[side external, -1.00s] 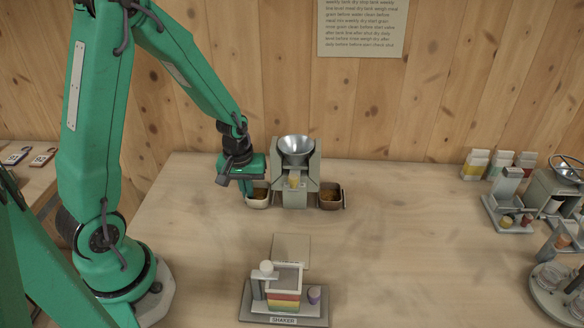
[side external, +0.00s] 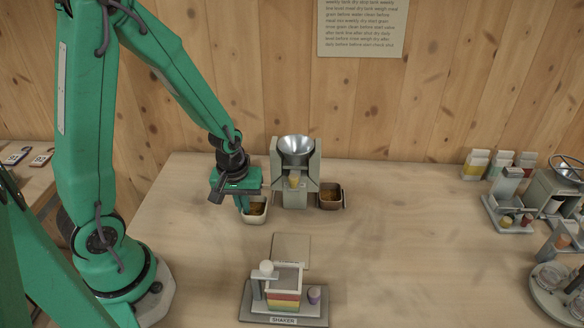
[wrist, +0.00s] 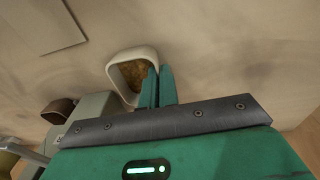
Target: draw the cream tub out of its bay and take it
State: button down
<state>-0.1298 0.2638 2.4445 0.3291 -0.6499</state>
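The cream tub (side external: 255,216), with brown-gold feed in it, stands clear in front and to the left of the mixer (side external: 279,172). It also shows in the wrist view (wrist: 119,70), its open top towards the camera. My gripper (side external: 243,206) is at the tub's left wall. In the wrist view its two green fingers (wrist: 157,80) are close together, pinching the tub's wall near the rim. I cannot tell whether the tub's base touches the table.
A brown tub (side external: 331,203) sits at the mixer's right side. A shaker stand (side external: 284,310) and a flat square plate (side external: 291,247) are nearer the front. More equipment (side external: 509,205) stands at the right. The table left of the shaker is clear.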

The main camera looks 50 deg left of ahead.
jog(key=shift+s+d, duration=1.6)
jog(key=shift+d, duration=0.05)
jog(key=c, duration=1.6)
grip_release()
jog(key=shift+r, duration=0.2)
jog(key=shift+s+r, duration=0.25)
jog(key=shift+r, duration=1.6)
jog(key=shift+s+r, duration=0.2)
jog(key=shift+r, duration=1.65)
